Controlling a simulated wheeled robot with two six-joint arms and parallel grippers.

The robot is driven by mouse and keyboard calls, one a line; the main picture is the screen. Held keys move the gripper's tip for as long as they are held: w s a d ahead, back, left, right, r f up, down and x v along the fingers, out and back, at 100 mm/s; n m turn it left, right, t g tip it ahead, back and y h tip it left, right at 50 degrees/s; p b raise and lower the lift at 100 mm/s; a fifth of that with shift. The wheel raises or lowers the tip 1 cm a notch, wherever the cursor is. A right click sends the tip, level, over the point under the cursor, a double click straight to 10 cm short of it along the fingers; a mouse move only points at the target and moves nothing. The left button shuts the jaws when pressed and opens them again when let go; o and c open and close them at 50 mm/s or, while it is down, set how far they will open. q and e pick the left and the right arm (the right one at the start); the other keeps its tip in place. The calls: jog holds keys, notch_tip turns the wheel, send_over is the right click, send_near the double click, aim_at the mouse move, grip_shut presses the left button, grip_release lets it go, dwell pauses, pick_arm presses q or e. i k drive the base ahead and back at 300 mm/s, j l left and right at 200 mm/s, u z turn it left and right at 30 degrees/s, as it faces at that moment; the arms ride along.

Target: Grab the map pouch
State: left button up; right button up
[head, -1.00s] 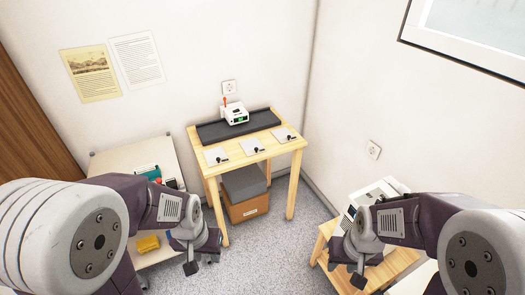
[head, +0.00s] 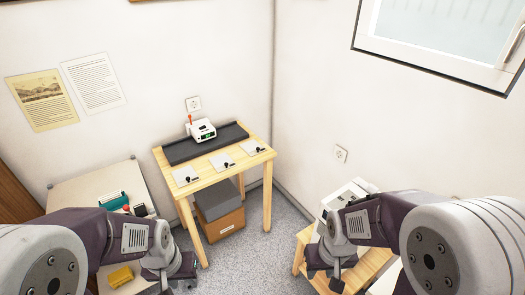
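I cannot pick out a map pouch for sure. A teal item (head: 113,200) and a small yellow item (head: 120,277) lie on the pale cart (head: 75,193) at left; both are too small to name. My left gripper (head: 168,279) is over the right edge of the cart, near the yellow item. My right gripper (head: 336,280) is in front of a low wooden table (head: 302,262) at right. Both point down, and their fingers are too small and dark to show whether they are open.
A wooden table (head: 222,176) in the corner holds a dark tray (head: 184,149), a white device (head: 202,130) and several white cards with dark pieces. Grey and brown boxes (head: 224,225) sit beneath it. A white machine (head: 343,197) stands on the low table. Grey floor lies between.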

aim_at(252, 148)
jog(key=i+l+u, duration=0.2)
jog(key=i, duration=0.3)
jog(key=i+u, duration=0.25)
jog(key=i, duration=0.25)
jog(key=i+l+u, duration=0.2)
jog(key=i, duration=0.25)
jog(key=i+l+u, duration=0.2)
jog(key=i+l, duration=0.2)
jog(key=i, duration=0.05)
